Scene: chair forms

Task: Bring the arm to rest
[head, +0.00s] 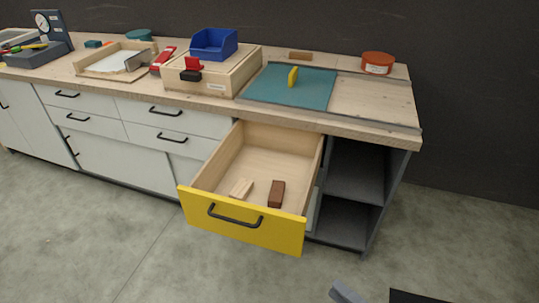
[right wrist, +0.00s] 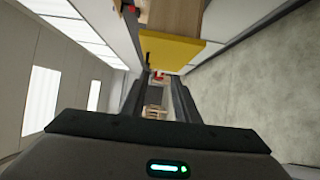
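My right gripper (head: 346,292) shows only as a small grey part at the bottom edge of the head view, low over the floor and apart from the furniture. In the right wrist view its two dark fingers (right wrist: 160,95) stand apart with nothing held between them. My left gripper is in neither view. The drawer with the yellow front (head: 243,218) is pulled out of the workbench. A pale wooden block (head: 241,188) and a dark brown block (head: 277,194) lie in it. The yellow front also shows in the right wrist view (right wrist: 172,52), beyond the fingertips.
The workbench top (head: 375,97) carries a teal mat (head: 305,92) with a yellow piece (head: 293,76), a wooden box (head: 232,80), a blue bin (head: 214,43) and a red round container (head: 377,63). Open shelves (head: 352,180) are right of the drawer. The floor (head: 455,225) at right is clear.

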